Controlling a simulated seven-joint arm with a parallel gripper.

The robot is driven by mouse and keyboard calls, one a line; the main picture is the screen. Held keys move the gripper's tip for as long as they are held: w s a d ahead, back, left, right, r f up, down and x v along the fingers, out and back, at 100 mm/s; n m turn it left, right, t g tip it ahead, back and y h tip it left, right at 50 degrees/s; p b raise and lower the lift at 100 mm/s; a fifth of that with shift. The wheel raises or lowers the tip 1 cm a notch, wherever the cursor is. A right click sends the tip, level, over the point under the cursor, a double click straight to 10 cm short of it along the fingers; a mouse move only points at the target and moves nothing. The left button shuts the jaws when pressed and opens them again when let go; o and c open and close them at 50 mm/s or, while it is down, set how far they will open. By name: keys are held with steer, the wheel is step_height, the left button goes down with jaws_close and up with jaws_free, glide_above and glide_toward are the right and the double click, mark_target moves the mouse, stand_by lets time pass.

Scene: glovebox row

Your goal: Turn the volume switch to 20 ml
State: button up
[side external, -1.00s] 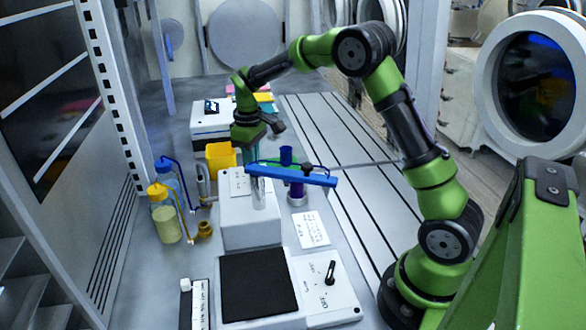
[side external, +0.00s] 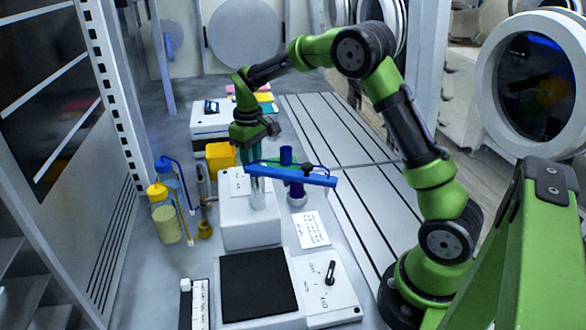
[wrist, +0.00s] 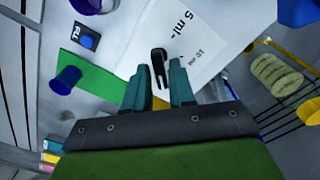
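In the wrist view, the volume switch (wrist: 158,62) is a small black lever on a white label card (wrist: 190,35). The print "5 ml" and "10 ml" can be read beside it; no 20 ml mark is readable. My gripper (wrist: 158,88) has two teal fingers, apart, with the lever ahead of and between their tips. I cannot tell whether they touch it. In the side view, my gripper (side external: 254,158) points down over the white box (side external: 250,225) that bears a label. The switch cannot be made out there, behind the gripper and blue bar.
A blue bar (side external: 300,175) crosses close to the fingers. A yellow container (side external: 220,157) and capped bottles (side external: 165,222) stand to the left. A panel with a black plate (side external: 258,283) and another black lever (side external: 330,270) lies in front. The slotted floor on the right is clear.

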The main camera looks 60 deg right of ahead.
steer(key=shift+o, duration=1)
step_height(320, 180, up, 17)
steer(key=shift+f, duration=0.1)
